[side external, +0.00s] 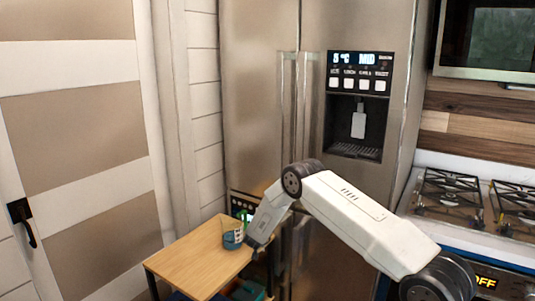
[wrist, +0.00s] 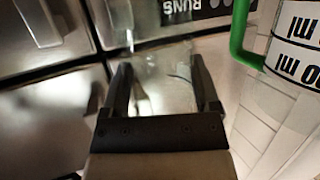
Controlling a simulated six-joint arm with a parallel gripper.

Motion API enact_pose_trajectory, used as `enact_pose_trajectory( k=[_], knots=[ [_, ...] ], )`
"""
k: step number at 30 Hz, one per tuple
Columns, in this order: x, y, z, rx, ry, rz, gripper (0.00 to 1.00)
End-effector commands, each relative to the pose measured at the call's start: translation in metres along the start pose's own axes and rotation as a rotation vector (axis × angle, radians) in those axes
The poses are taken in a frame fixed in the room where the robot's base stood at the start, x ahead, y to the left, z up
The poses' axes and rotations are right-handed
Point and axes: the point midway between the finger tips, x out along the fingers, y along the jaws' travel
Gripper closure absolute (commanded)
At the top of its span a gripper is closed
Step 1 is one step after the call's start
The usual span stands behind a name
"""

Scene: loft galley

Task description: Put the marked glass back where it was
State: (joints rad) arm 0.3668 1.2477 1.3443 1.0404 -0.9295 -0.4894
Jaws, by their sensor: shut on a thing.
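My gripper (wrist: 162,68) is shut on a clear glass (wrist: 165,88), which sits between its two dark fingers in the wrist view. The fridge front shows through the glass, and I cannot make out any mark on it. In the side view my gripper (side external: 257,248) is low at the right edge of the small wooden table (side external: 190,262). The held glass cannot be made out there, and I cannot tell whether it touches anything.
A cup with blue on it (side external: 232,239) stands on the table, left of my gripper. In the wrist view, a white vessel with black bands and "ml" lettering (wrist: 296,55) and a green handle (wrist: 240,35) are close on the right. The steel fridge (side external: 260,110) stands behind.

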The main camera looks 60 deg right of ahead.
Motion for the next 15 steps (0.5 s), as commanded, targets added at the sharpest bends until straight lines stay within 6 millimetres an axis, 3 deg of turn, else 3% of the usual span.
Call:
enact_pose_trajectory(
  k=[8,15],
  knots=[
    [-0.012,-0.008,-0.008,-0.019,0.002,-0.061,0.89],
    [-0.04,-0.024,-0.018,-0.062,0.001,-0.198,0.89]
  ],
)
